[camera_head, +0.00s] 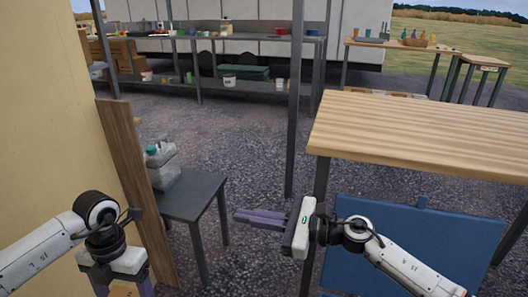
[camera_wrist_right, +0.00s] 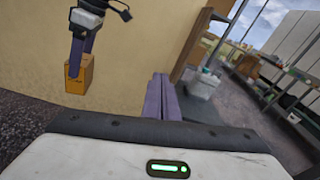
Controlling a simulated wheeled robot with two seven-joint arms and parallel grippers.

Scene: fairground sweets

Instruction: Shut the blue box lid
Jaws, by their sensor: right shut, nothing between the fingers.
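A large flat blue panel (camera_head: 455,232) with a small tab on its top edge is at the lower right of the head view, partly below the wooden table. It looks like the blue box lid; the rest of the box is hidden or out of frame. My right gripper (camera_head: 240,215) is shut and empty, left of the panel and apart from it, pointing left. Its purple fingers (camera_wrist_right: 163,98) also show together in the right wrist view. My left gripper (camera_head: 123,288) is at the bottom left, with a tan block (camera_wrist_right: 80,76) between its fingers in the wrist view.
A wooden-topped table (camera_head: 430,130) stands above the panel at right. A dark small table (camera_head: 192,195) with grey containers stands left of my right gripper. A brown board (camera_head: 133,180) leans by the yellow wall (camera_head: 45,110). Gravel ground is open in the middle.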

